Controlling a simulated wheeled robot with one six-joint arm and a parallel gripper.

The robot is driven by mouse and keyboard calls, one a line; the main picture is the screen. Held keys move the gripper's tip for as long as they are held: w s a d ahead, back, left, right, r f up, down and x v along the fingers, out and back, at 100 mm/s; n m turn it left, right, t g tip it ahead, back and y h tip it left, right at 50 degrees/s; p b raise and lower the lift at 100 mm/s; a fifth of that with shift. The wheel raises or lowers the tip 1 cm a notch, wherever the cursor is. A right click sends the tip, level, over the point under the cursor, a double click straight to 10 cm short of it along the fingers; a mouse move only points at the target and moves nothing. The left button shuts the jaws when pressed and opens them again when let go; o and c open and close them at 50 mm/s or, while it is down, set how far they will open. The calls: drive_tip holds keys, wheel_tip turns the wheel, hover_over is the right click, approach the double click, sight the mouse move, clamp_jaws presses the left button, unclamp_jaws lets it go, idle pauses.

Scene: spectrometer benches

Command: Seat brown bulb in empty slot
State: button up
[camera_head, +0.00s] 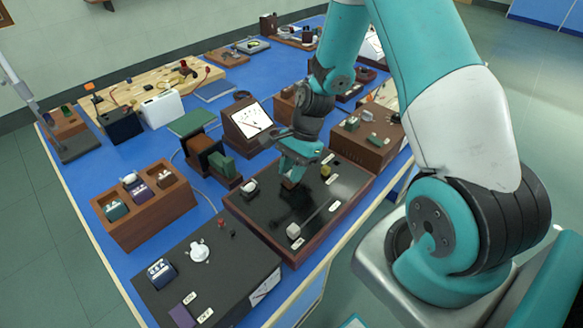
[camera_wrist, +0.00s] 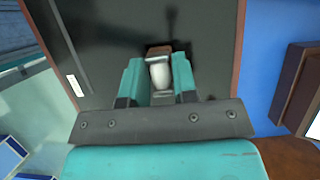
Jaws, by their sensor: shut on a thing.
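My gripper (camera_head: 291,172) is shut on the brown bulb, low over the dark wood-framed board (camera_head: 270,215). In the wrist view the bulb (camera_wrist: 159,72) shows a pale, rounded glass body between the fingers (camera_wrist: 160,82), with a brown part (camera_wrist: 159,50) at its far end. In the head view only a small brown bit (camera_head: 290,184) shows below the fingers. I cannot tell whether it touches the board. I cannot make out which slot is empty.
A black panel (camera_head: 225,260) sits in front left. A wooden box (camera_head: 368,137) stands behind right.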

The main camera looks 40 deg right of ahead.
drive_tip(key=shift+f, duration=0.35)
drive_tip(key=o, duration=1)
drive_tip(key=v, duration=1.7)
drive_tip(key=shift+r+b, duration=0.2)
drive_tip(key=shift+b, duration=0.1)
